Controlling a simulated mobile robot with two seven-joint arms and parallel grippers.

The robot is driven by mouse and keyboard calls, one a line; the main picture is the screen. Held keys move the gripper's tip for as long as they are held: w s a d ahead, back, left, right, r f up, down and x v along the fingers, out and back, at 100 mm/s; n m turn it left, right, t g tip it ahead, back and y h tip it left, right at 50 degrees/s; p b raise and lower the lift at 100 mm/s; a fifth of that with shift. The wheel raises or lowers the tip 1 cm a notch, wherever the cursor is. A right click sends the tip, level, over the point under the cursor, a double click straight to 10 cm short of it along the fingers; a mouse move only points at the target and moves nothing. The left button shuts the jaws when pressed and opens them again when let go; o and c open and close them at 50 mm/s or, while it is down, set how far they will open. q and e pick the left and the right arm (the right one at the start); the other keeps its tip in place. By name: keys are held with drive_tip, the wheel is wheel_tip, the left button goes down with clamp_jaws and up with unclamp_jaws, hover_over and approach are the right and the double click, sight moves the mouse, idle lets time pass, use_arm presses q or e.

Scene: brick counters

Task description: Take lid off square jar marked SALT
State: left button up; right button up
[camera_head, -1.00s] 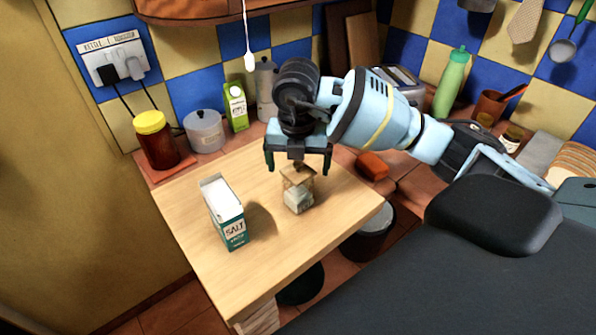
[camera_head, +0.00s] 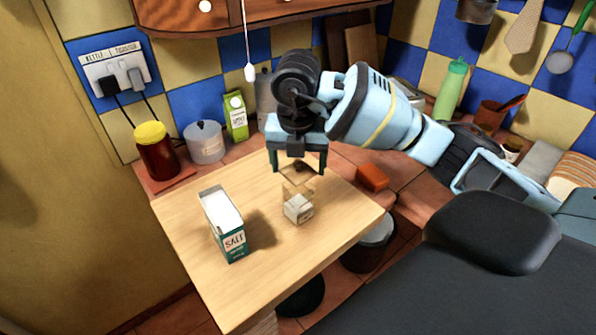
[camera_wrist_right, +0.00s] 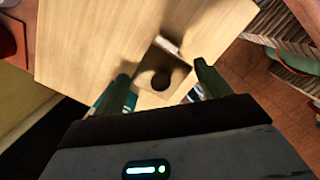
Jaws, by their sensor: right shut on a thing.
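The square glass jar (camera_head: 298,209) stands on the wooden table, with white contents in its lower part. Any marking on it is too small to read. Its square wooden lid (camera_head: 297,172) with a dark round knob sits just above the jar, apart from its contents. My right gripper (camera_head: 298,168) points down over the jar and is shut on the lid. In the right wrist view the lid (camera_wrist_right: 160,68) lies between the two fingertips (camera_wrist_right: 163,82) and hides most of the jar. My left gripper is not in view.
An open carton reading SALT (camera_head: 224,226) stands on the table (camera_head: 200,280) left of the jar. Behind are a brown jar with a yellow lid (camera_head: 155,152), a grey pot (camera_head: 205,143) and a green carton (camera_head: 235,118). An orange block (camera_head: 372,178) lies right. The table's front is clear.

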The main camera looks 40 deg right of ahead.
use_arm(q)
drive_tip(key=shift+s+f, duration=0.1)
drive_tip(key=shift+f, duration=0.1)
use_arm(e)
drive_tip(key=s+d+r, duration=0.1)
drive_tip(key=s, duration=1.5)
drive_tip(key=shift+d+r, duration=0.15)
drive_tip(key=shift+r, duration=0.2)
